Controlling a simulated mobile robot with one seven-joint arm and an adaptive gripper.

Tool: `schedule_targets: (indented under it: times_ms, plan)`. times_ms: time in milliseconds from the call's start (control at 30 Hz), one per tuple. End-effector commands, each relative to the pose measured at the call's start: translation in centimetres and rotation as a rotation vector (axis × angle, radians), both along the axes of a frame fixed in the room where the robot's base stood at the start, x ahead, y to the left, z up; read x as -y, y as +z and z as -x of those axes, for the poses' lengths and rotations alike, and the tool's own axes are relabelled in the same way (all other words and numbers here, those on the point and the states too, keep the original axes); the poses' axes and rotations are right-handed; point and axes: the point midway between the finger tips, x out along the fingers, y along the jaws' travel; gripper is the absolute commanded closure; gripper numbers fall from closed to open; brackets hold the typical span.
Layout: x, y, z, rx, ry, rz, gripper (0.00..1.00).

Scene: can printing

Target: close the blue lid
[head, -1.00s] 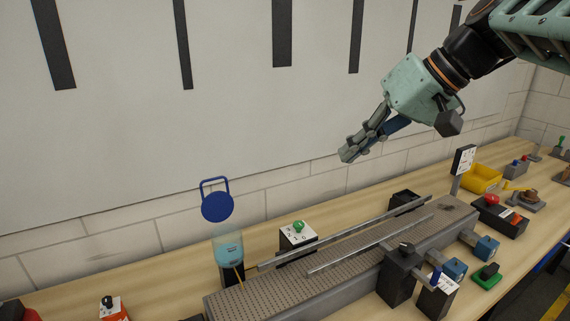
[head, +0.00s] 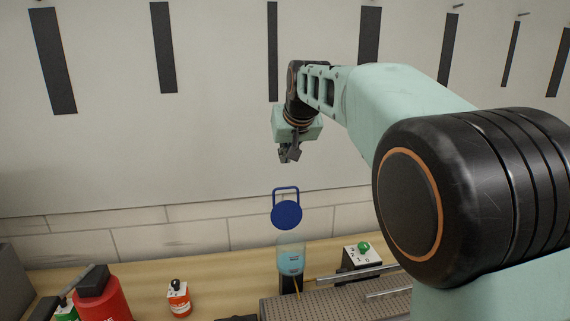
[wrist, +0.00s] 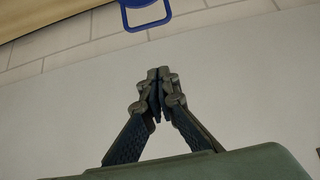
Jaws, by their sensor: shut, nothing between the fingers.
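The blue lid (head: 286,214) stands raised above a clear container with light blue contents (head: 291,259), a round disc with a square loop handle on top. The lid is open, tilted up toward the wall. In the wrist view the lid's blue handle (wrist: 148,18) shows at the top edge, beyond the fingertips; the rest is mostly cut off. My gripper (head: 289,156) is above the lid in the head view, apart from it. In the wrist view my gripper (wrist: 158,74) has its fingertips together, with nothing between them.
The perforated conveyor (head: 330,306) with metal rails lies to the right of the container. A box with a green button (head: 362,253) stands behind it. A red bottle (head: 103,298) and a small orange-labelled bottle (head: 179,299) stand at left. The wall is behind.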

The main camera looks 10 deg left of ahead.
Motion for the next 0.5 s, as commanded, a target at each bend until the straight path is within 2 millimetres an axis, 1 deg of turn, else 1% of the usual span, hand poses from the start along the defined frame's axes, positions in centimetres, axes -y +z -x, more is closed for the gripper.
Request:
schedule_targets:
  times_ms: [33, 400, 433, 500]
  plan:
    - [-0.3, -0.8, -0.5, -0.005, 0.0, 0.003, 1.0]
    - [-2.3, -6.1, -4.9, -0.004, -0.001, 0.002, 1.0]
    - [-2.4, -6.4, -5.0, -0.005, -0.001, 0.002, 1.0]
    - [-2.0, -6.5, -4.1, -0.002, 0.0, 0.0, 1.0]
